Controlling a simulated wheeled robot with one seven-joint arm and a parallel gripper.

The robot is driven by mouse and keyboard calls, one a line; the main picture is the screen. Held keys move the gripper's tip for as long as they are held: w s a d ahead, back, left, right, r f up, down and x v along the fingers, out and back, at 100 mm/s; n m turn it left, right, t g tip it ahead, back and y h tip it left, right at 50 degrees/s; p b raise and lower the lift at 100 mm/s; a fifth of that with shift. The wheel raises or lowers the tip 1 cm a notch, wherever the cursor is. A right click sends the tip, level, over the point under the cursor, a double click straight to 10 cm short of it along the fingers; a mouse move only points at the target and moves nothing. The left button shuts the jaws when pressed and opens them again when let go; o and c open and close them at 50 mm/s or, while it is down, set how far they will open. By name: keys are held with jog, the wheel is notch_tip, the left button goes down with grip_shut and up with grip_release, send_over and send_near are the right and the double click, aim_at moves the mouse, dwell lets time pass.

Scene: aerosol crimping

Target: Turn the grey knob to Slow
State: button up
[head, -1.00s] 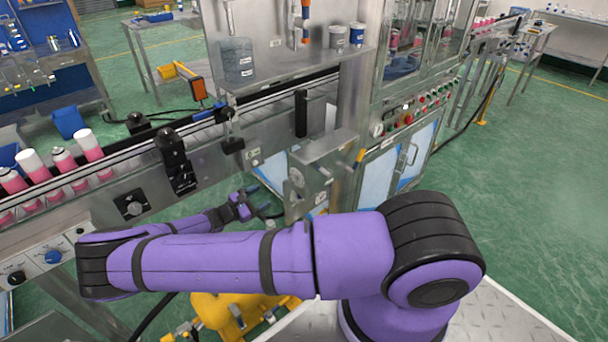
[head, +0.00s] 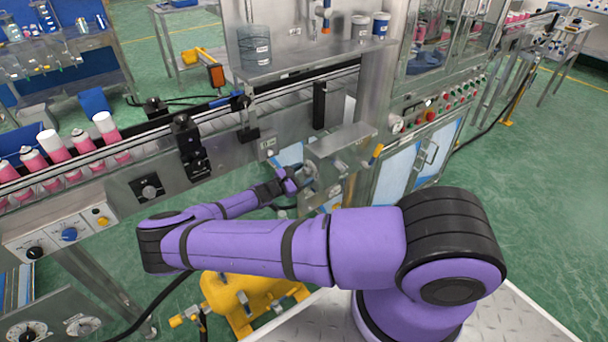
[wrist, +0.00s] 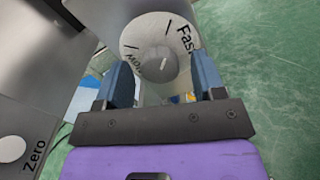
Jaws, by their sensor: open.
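The grey knob (wrist: 156,66) sits at the centre of a round pale dial (wrist: 140,32) in the wrist view. The dial reads "Fast" at the upper right; lettering at its left is partly covered by a finger and looks like "Slow". The knob's light pointer line slants up and right, roughly toward the "Fast" side. My gripper (wrist: 163,76) is open, with one blue-grey finger on each side of the knob; contact cannot be told. In the head view my gripper (head: 290,181) is at the steel box below the conveyor, and the knob is hard to make out there.
The steel box (head: 340,142) juts out beside my gripper. A plate labelled "Zero" (wrist: 35,155) is at the lower left of the wrist view. The conveyor (head: 220,125) with pink cans runs behind my arm. A yellow machine (head: 245,300) stands below it.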

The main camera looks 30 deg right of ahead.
jog(key=shift+d, duration=0.25)
jog(key=c, duration=0.9)
